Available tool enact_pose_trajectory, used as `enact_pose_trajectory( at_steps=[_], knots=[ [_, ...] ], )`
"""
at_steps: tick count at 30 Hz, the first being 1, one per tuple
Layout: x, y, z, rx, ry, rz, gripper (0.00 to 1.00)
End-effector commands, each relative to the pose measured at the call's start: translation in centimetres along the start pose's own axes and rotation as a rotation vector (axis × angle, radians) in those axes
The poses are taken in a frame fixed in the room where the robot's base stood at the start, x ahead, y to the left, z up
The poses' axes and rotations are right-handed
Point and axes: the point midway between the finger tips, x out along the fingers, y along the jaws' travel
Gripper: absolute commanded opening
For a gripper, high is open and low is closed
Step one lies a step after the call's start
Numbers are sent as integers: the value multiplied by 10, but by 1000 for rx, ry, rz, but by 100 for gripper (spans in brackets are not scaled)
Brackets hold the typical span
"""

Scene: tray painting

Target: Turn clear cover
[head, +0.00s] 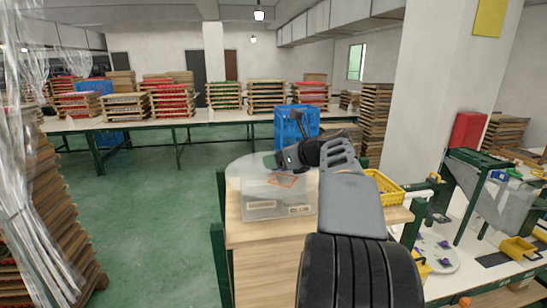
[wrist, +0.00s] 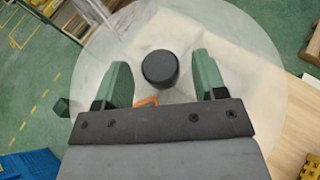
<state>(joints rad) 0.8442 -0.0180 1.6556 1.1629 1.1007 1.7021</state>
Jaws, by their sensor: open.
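The clear cover (head: 243,168) is a see-through round disc on top of a clear box on a wooden-topped table. In the wrist view the clear cover (wrist: 255,100) fills the middle, with a black round knob (wrist: 160,69) at its centre. My gripper (wrist: 161,62) is open, its two green fingers on either side of the knob, with visible gaps. In the head view my gripper (head: 272,160) is over the cover, and its wrist hides the knob. An orange outline (head: 284,181) shows through the clear material, partly hidden by my gripper in the wrist view.
A yellow basket (head: 383,188) stands right of the box on the wooden tabletop (head: 262,232). A blue crate (head: 296,122) is behind. A white workbench (head: 480,270) with a green frame is at the right. Stacked wooden trays line the left. Open green floor (head: 160,210) lies left.

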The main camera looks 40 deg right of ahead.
Motion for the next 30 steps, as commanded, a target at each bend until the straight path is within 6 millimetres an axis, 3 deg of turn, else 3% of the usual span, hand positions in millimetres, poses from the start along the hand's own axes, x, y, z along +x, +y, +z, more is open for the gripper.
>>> enact_pose_trajectory(
  at_steps=[6,17,30],
  knots=[
    [17,0,0,-1,0,1,65],
    [20,0,0,-1,-1,0,65],
    [20,0,0,-1,0,0,24]
  ],
)
